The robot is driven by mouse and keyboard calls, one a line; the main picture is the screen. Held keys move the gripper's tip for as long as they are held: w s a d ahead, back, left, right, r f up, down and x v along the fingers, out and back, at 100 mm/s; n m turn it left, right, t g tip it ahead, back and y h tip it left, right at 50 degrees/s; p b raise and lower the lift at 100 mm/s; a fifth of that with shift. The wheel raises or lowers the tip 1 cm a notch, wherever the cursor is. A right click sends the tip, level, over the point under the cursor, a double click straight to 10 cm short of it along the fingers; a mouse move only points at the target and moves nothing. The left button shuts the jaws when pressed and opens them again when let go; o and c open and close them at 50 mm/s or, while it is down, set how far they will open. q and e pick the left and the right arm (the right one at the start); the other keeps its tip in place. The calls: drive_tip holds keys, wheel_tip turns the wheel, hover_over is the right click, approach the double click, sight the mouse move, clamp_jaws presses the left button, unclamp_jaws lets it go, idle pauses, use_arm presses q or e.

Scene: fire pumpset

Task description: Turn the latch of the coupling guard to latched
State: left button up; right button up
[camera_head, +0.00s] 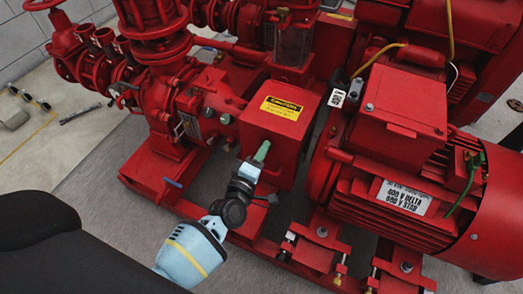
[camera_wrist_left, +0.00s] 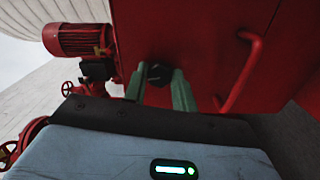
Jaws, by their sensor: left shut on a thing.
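The coupling guard (camera_head: 270,145) is a red box with a yellow caution label, between the pump and the motor. In the left wrist view its red face (camera_wrist_left: 210,25) fills the upper middle. The latch (camera_wrist_left: 160,73) is a small dark knob on that face, between the green fingertips. My left gripper (camera_head: 262,152) comes up to the guard's front face from below. It also shows in the left wrist view (camera_wrist_left: 160,82), shut on the latch with a finger on each side. In the head view the latch is hidden by the fingers. My right gripper is not in view.
A red bar handle (camera_wrist_left: 246,72) stands out from the guard's face, right of the fingers. The red motor (camera_head: 400,150) stands right of the guard, and red pump pipework (camera_head: 165,95) stands left. A red base frame (camera_head: 150,190) runs below. Grey floor (camera_head: 80,150) is open at left.

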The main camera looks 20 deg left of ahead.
use_arm(q)
drive_tip(key=shift+m+p, duration=0.35)
drive_tip(key=shift+m, duration=0.75)
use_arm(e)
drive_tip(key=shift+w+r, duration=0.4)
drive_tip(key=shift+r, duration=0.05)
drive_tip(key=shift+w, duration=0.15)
use_arm(q)
drive_tip(key=o, duration=1)
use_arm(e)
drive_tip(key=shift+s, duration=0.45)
